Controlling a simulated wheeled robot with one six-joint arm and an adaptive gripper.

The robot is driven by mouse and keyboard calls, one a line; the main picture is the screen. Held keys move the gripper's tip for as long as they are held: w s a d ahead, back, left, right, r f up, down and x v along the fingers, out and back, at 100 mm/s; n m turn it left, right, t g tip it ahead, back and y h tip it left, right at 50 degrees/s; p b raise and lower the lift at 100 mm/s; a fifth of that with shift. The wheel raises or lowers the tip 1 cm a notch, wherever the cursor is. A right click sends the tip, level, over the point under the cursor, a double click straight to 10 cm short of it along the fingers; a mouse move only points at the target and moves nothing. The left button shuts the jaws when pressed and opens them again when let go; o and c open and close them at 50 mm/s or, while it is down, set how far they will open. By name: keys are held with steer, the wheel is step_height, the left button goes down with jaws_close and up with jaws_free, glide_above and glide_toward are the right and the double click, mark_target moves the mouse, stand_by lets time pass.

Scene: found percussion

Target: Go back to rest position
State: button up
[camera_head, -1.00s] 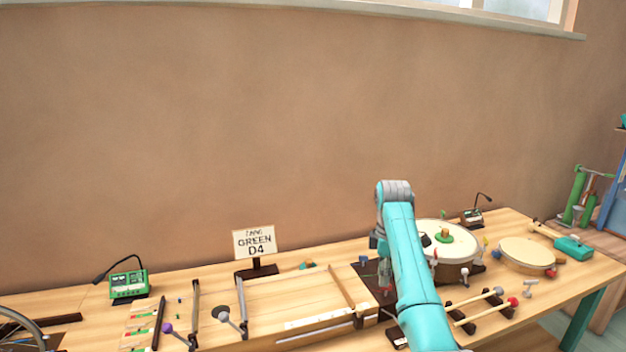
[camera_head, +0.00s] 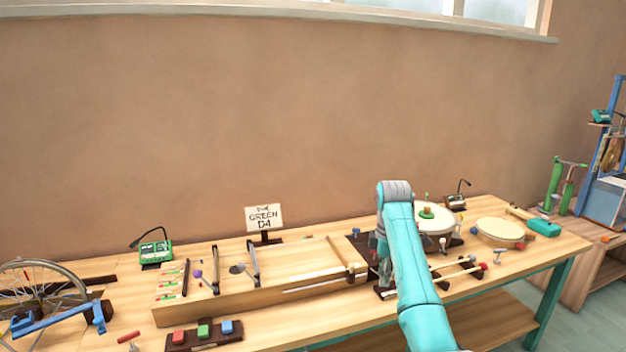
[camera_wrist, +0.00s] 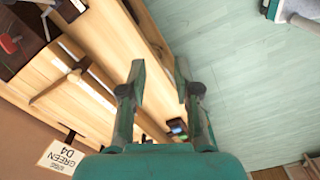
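My teal arm reaches up in the right half of the head view, in front of the workbench. No held object shows.
On the bench stand a wooden string box (camera_head: 330,282), a "GREEN D4" sign (camera_head: 264,218), a round drum (camera_head: 440,222), a frame drum (camera_head: 500,232) and mallets (camera_head: 463,273). A bicycle wheel (camera_head: 30,290) and colored blocks (camera_head: 203,332) are at left. Floor in front is free.

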steer(key=s+f+m+t, duration=0.1)
steer(key=s+f, duration=0.2)
steer(key=f, duration=0.7)
steer(key=s+f+m+t, duration=0.1)
steer(key=s+f+m, duration=0.15)
steer(key=f, duration=0.65)
steer(key=s+f+m+t, duration=0.15)
steer(key=s+f, duration=0.25)
steer(key=f, duration=0.6)
steer(key=s+f+m+t, duration=0.2)
steer(key=s+f, duration=0.4)
steer(key=s, duration=0.3)
steer(key=s+f+m+t, duration=0.1)
steer(key=s+f+t, duration=0.1)
steer(key=s+f, duration=0.6)
steer(key=s+r+m+t, duration=0.2)
steer(key=s+r, duration=0.3)
steer(key=s, duration=0.8)
steer(key=s+r+m+t, duration=0.2)
steer(key=s+r, duration=0.2)
steer(key=s, duration=0.9)
steer(key=s+r+m+t, duration=0.1)
steer(key=s+r+m, duration=0.1)
steer(key=s+r, duration=0.5)
steer(key=s+r+m+t, duration=0.2)
steer(key=s+r, duration=0.5)
steer(key=r, duration=0.8)
steer(key=shift+s+a, duration=0.15)
